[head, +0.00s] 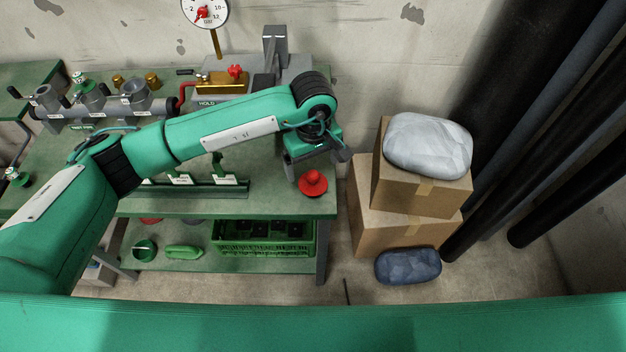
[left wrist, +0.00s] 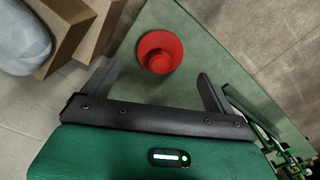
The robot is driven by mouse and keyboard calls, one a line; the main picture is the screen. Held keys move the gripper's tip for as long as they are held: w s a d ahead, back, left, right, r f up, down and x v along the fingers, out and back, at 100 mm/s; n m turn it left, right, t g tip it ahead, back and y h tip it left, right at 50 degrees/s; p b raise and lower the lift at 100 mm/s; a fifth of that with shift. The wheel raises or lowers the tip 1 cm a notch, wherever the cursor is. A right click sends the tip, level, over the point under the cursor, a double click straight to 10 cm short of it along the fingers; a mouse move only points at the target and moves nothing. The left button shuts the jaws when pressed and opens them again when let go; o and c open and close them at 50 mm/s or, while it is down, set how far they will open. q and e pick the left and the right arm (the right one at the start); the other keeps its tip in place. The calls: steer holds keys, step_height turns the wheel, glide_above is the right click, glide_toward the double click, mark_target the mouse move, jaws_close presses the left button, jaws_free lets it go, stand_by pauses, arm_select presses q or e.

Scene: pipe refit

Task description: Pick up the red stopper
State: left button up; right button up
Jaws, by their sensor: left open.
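The red stopper (head: 313,183) stands on the green bench top near its right front corner. In the left wrist view the red stopper (left wrist: 159,52) shows as a round shape just beyond the fingertips and between their lines. My left gripper (head: 318,170) is open and empty, close behind the stopper in the head view. In the left wrist view the two dark fingers of my left gripper (left wrist: 156,78) are spread wide, with bare bench between them. I see no contact with the stopper. My right gripper is not in view.
The green bench (head: 275,205) ends just right of the stopper. Cardboard boxes (head: 415,190) with a grey bundle (head: 428,146) on top stand to the right. A green rack (head: 200,185) and a pipe assembly (head: 100,103) are on the bench to the left. A green crate (head: 265,250) sits on the lower shelf.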

mark_target(313, 181)
arm_select(q)
step_height(313, 181, down, 2)
steer(key=shift+w, duration=0.15)
steer(key=shift+f+p, duration=0.3)
steer(key=shift+f, duration=0.15)
steer(key=shift+s+f+p, duration=0.15)
steer(key=shift+f+p, duration=0.1)
steer(key=shift+f, duration=0.85)
steer(key=shift+s+f+p, duration=0.1)
steer(key=shift+f+p, duration=0.15)
steer(key=shift+f, duration=0.85)
steer(key=c, duration=1)
steer(key=shift+c, duration=0.9)
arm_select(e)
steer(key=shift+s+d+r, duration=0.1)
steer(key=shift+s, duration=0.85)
arm_select(q)
steer(key=shift+r, duration=0.1)
